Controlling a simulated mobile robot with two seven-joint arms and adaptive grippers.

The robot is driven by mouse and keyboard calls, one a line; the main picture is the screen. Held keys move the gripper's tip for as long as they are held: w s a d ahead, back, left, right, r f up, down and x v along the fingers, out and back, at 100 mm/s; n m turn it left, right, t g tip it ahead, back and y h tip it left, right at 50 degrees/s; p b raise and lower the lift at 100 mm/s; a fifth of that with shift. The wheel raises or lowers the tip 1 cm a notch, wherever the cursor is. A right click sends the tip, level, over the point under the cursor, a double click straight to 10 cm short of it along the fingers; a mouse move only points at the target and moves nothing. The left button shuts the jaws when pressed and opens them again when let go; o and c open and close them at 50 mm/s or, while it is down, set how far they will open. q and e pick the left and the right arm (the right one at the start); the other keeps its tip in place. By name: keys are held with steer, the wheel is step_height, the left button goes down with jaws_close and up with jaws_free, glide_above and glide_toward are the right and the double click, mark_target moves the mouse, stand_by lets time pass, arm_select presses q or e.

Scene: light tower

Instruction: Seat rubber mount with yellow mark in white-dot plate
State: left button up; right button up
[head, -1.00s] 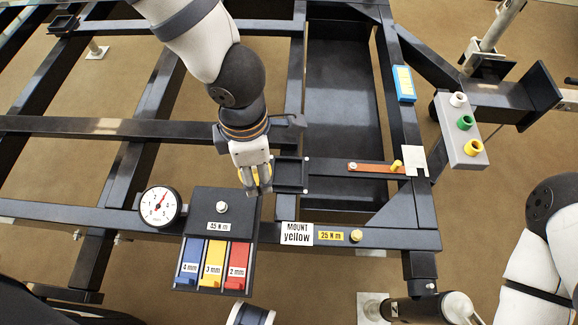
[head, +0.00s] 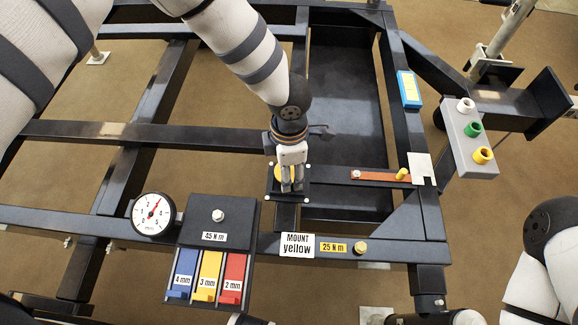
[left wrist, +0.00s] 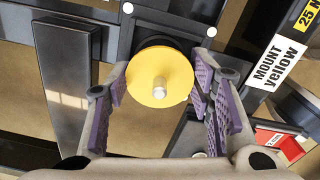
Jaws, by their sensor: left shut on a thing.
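The rubber mount with the yellow disc face (left wrist: 160,72) and a silver stud is between the fingers of my left gripper (head: 291,187). The left wrist view shows the purple-padded fingers shut on it from both sides, and a dark rim of the mount behind the disc. The dark square plate with white dots at its corners (head: 272,190) is right behind the mount; it also shows in the left wrist view (left wrist: 172,18). The mount appears over the middle of the plate. I cannot tell whether it is seated or just above. My right gripper is not in view.
A "MOUNT yellow" sign (head: 297,245) and a gauge (head: 153,214) are on the front beam. A box with blue, yellow and red trays (head: 218,213) stands front left of the plate. An orange bar (head: 378,177) lies to its right. A grey block (head: 468,140) holds three coloured pieces.

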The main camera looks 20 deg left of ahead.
arm_select(q)
steer(key=o, duration=1.3)
step_height(320, 180, up, 12)
steer(key=p, duration=0.2)
steer(key=shift+r+p, duration=0.15)
steer(key=shift+p, duration=0.2)
